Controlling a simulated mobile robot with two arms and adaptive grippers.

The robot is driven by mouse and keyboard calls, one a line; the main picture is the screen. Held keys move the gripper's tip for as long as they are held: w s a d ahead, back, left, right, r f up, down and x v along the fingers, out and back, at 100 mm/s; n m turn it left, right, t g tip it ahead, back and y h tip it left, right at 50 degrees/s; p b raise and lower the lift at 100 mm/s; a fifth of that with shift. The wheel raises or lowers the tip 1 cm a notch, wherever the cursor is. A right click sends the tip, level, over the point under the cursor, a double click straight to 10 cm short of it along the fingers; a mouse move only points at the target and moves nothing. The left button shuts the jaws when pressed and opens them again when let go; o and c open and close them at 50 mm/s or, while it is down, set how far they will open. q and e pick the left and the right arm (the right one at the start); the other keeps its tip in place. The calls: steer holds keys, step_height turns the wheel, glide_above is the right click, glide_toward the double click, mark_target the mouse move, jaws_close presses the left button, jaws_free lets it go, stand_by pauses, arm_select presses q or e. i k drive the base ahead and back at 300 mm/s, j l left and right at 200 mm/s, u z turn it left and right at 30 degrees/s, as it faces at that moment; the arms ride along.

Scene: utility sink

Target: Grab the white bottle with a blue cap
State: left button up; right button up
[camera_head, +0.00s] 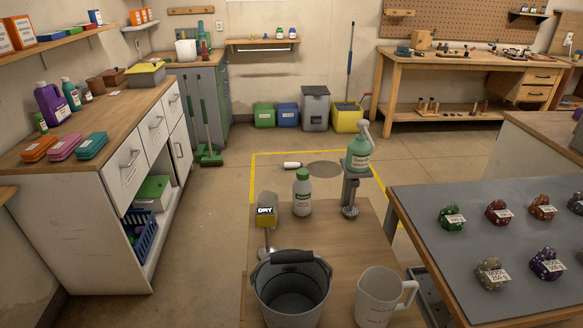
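I see neither of my grippers in the head view.
A grey bucket (291,290) and a clear measuring jug (380,298) stand at the table's front. Floor is open between the left cabinet and the table.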

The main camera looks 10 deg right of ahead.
mark_target(287, 165)
steer(key=i+j+u, duration=0.15)
steer(key=j, duration=0.3)
steer(key=i+j+u, duration=0.15)
steer(key=j, duration=0.3)
steer(key=i+j+u, duration=0.15)
steer(key=j, duration=0.25)
steer(key=i+j+u, duration=0.15)
steer(key=i+j, duration=0.2)
steer(key=i+j+z, duration=0.1)
steer(key=i, duration=0.3)
steer(key=i+j+z, duration=0.1)
steer(key=i+j, duration=0.25)
steer(key=i+l+z, duration=0.15)
steer(key=i+z, duration=0.6)
steer(key=i+j+z, duration=0.1)
steer(key=i+z, duration=0.25)
